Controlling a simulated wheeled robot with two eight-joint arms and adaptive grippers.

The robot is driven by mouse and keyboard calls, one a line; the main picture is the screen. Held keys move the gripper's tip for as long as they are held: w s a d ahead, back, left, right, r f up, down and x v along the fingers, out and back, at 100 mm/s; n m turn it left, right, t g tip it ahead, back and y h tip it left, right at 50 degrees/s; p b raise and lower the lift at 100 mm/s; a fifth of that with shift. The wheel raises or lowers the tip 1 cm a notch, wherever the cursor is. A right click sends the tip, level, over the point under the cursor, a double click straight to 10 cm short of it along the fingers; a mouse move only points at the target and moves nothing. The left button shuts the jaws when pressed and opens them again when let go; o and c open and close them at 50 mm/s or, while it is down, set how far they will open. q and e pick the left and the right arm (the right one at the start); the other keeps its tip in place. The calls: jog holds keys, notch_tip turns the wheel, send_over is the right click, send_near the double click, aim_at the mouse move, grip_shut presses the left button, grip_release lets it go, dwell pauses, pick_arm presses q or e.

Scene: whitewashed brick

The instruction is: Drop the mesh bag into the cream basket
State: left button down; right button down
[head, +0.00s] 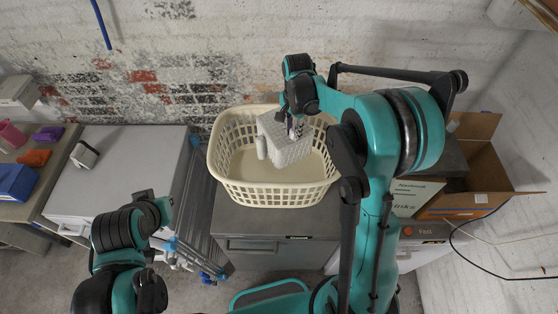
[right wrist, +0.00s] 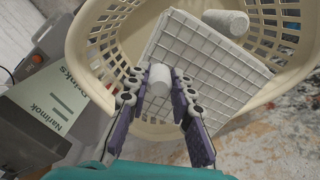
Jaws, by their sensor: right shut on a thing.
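The mesh bag (head: 284,146) looks like a pale grey-white, gridded block with rounded studs. My right gripper (head: 296,128) is over the cream basket (head: 275,194) and holds the bag within the outline of its open top. In the right wrist view, the fingers (right wrist: 162,80) are shut on a white stud of the bag (right wrist: 205,75). The basket (right wrist: 85,50) shows around and beneath it. I cannot tell how far the bag is above the basket floor.
The basket stands on a grey cabinet (head: 270,222) against the brick wall. An open cardboard box (head: 488,170) and a Narimok drinks carton (head: 412,192) are at the right. A white-topped unit (head: 110,165) and a bench with coloured items (head: 40,180) are at the left.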

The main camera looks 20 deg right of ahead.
jog(key=c, duration=1.3)
grip_release()
jog(key=shift+o, duration=0.2)
jog(key=shift+r, duration=0.15)
notch_tip(320, 180, up, 12)
jog(key=shift+s, duration=0.1)
